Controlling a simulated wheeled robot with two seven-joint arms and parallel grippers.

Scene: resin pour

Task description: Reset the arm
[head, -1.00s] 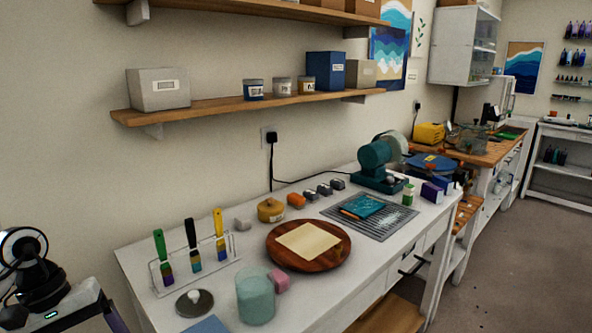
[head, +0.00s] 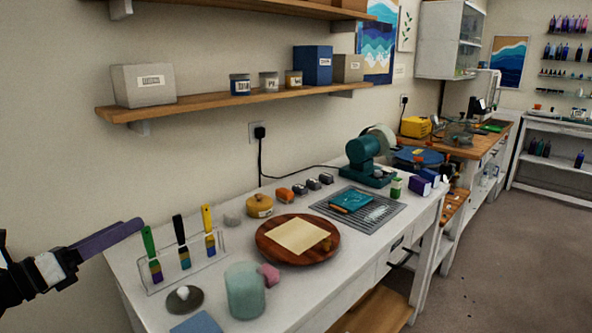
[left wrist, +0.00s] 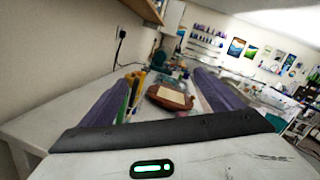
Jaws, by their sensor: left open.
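My left gripper (head: 138,226) comes in from the left edge of the head view, with its purple fingers pointing right over the bench's left end. In the left wrist view, the two purple fingers (left wrist: 163,78) stand wide apart with nothing between them. The gripper is open and empty, apart from the brush rack. My right gripper is not in view.
A rack (head: 190,268) with three brushes stands nearest the gripper on the white bench (head: 225,305). A wall shelf (head: 215,103) is above.

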